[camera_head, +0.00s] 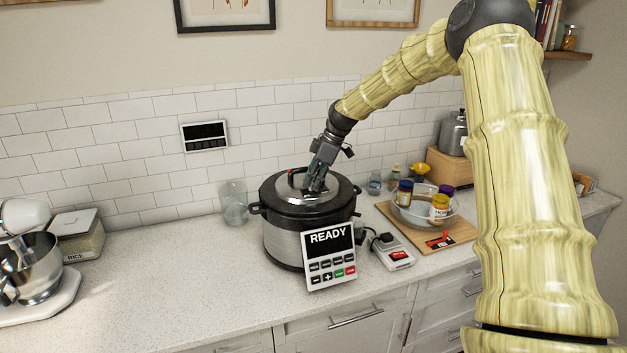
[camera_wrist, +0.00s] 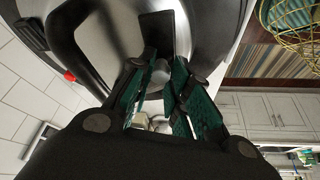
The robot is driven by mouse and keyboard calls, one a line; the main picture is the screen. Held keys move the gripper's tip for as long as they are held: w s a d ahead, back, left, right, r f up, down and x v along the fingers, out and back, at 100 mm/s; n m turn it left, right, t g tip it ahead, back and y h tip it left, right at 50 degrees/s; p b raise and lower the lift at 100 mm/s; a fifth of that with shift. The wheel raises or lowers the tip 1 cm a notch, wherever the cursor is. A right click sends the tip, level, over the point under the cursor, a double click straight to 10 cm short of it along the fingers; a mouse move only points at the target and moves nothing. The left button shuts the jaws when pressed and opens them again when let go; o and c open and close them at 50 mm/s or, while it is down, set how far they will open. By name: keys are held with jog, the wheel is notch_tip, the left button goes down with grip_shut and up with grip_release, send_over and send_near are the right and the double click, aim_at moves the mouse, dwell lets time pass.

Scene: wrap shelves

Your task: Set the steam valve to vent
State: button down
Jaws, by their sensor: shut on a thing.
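The pressure cooker (camera_head: 283,236) stands on the counter, dark with a steel band and a shiny lid (camera_head: 335,193). Its front panel (camera_head: 330,259) reads READY. My gripper (camera_head: 316,184) reaches down onto the lid from behind and right. In the wrist view, my gripper (camera_wrist: 158,82) has its green-padded fingers closed around a small grey rounded piece, the steam valve (camera_wrist: 160,73). The fingers hide most of the valve, and I cannot tell which setting it points to.
A glass jar (camera_head: 233,196) stands left of the cooker. A stand mixer (camera_head: 28,262) is far left.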

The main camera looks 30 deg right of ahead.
jog(key=shift+s+d, duration=0.15)
jog(key=shift+d, duration=0.55)
jog(key=shift+s+d, duration=0.15)
jog(key=shift+d, duration=0.55)
jog(key=c, duration=1.3)
grip_release()
jog(key=v, duration=1.2)
